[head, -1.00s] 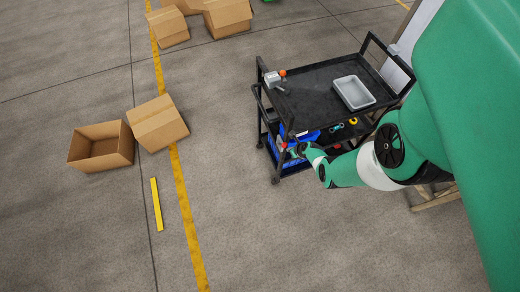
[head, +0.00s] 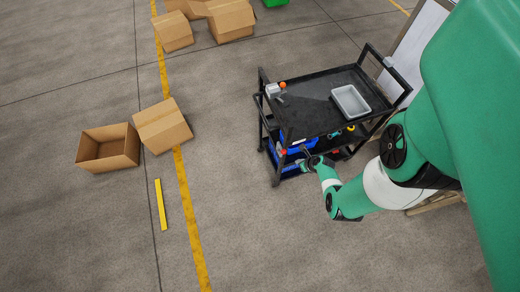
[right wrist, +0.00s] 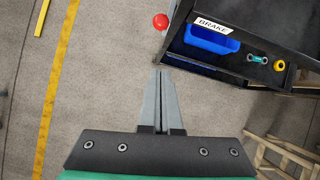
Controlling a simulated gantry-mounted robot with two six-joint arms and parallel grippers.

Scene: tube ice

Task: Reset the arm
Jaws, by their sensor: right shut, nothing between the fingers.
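My right gripper (head: 308,163) is at the near side of the black cart (head: 318,108), low beside its lower shelf. In the right wrist view the right gripper (right wrist: 161,100) has its two grey fingers together with nothing between them. The fingers point at the floor and the cart's edge and appear apart from the cart. My green and white right arm comes in from the right. My left gripper is not in view.
A blue bin (right wrist: 211,38) sits on the lower shelf. Cardboard boxes (head: 108,147) and a yellow bar (head: 161,204) are on the floor at left.

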